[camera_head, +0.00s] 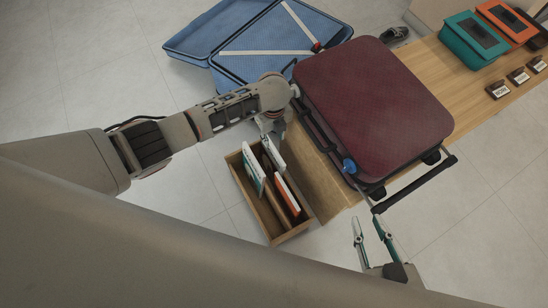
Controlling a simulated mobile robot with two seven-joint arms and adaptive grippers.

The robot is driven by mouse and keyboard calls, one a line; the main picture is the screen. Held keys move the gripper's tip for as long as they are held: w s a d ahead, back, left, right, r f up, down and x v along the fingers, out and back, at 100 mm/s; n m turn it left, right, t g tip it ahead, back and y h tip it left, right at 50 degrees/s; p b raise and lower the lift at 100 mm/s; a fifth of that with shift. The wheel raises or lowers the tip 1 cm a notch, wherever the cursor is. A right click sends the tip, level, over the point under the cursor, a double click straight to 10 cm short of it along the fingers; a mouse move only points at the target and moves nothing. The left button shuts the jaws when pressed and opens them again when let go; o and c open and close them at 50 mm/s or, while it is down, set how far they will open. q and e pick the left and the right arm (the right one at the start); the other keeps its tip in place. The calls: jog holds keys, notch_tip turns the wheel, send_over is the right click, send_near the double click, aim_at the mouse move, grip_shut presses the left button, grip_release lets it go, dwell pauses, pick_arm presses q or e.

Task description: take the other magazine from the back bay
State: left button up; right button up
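A wooden box with bays (296,234) stands on the floor beside the wooden bench. A white magazine with a teal edge (253,172) leans in its left part. An orange-and-white magazine (287,196) stands in its right part. Another white magazine (273,153) stands near the back end, just below my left gripper (268,130). My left gripper points down over the back end of the box; its fingertips are small and partly hidden, so I cannot tell whether they hold that magazine. My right gripper (366,229) is open and empty, right of the box.
A maroon suitcase (375,110) with a raised handle lies on the wooden bench (452,82), close to my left gripper. An open blue suitcase (250,65) lies behind. Teal (462,47) and orange (497,20) bins stand at far right. Floor left of the box is clear.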

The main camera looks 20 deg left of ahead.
aim_at(274, 149)
pick_arm(q)
jog(key=shift+f, duration=0.45)
jog(key=shift+s+f+b, duration=0.15)
jog(key=shift+f+b, duration=0.45)
jog(key=shift+f, duration=0.85)
jog(key=f+b, duration=0.1)
jog(key=f, duration=0.1)
jog(key=s+f+b, duration=0.1)
jog(key=f, duration=0.1)
jog(key=shift+w+f+b, duration=0.15)
jog(key=shift+w+b, duration=0.1)
jog(key=shift+b, duration=0.15)
jog(key=shift+w+r, duration=0.15)
jog(key=shift+r, duration=0.05)
jog(key=shift+d, duration=0.1)
jog(key=c, duration=0.8)
grip_shut()
pick_arm(e)
jog(key=shift+w+a+r+m+t+y, duration=0.25)
jog(key=shift+w+a+r, duration=0.1)
jog(key=shift+a+r, duration=0.25)
jog(key=shift+w+a+r+m+t+y, duration=0.15)
jog(key=shift+w+a+r+m, duration=0.2)
jog(key=shift+a, duration=0.3)
